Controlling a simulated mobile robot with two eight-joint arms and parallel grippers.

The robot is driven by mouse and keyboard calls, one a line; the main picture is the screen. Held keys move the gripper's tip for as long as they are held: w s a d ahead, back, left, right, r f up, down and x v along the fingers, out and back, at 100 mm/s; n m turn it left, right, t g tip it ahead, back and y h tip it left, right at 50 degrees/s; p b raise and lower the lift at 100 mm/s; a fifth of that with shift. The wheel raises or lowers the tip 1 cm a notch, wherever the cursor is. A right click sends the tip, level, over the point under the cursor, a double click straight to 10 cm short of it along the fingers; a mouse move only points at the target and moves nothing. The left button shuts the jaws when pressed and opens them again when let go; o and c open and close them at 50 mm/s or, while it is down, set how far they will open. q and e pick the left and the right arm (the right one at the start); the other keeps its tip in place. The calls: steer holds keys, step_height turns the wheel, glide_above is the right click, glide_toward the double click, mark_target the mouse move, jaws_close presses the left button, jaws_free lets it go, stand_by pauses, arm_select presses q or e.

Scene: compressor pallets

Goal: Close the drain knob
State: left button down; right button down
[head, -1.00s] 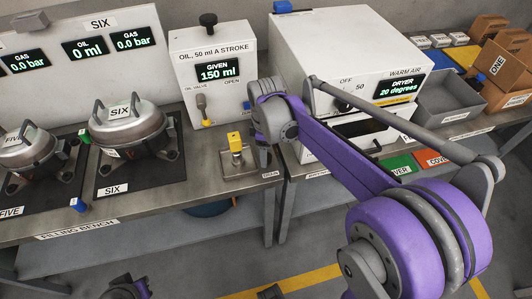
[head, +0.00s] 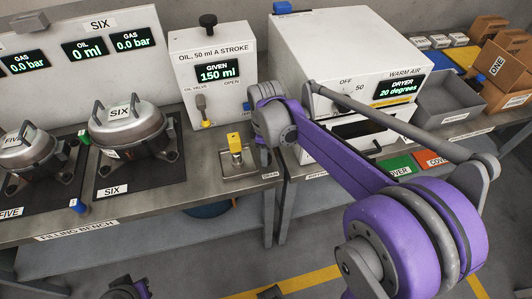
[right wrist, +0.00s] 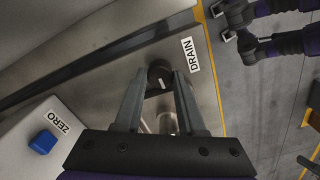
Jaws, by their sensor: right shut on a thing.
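The dark round drain knob (right wrist: 158,73) sits in the right wrist view beside the DRAIN label (right wrist: 190,54). My right gripper (right wrist: 160,80) has a grey finger on each side of it and is shut on it. In the head view my right wrist (head: 275,122) hangs over the bench's right end and hides the fingertips. A metal fitting with a yellow block (head: 235,141) stands just left of it on a square plate. My left arm shows only in part at the bottom of the head view, and dark gripper parts (right wrist: 240,28) show over the floor in the right wrist view.
The oil dispenser (head: 212,68) reads 150 ml and stands behind. A blue ZERO button (right wrist: 43,142) is near my right gripper. The silver compressor SIX (head: 128,130) stands to the left. The white dryer (head: 340,50) is behind my right arm.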

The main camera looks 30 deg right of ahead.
steer(key=m, duration=0.9)
steer(key=shift+d, duration=0.1)
steer(key=m, duration=0.4)
steer(key=shift+m, duration=2.4)
steer(key=c, duration=0.5)
jaws_free()
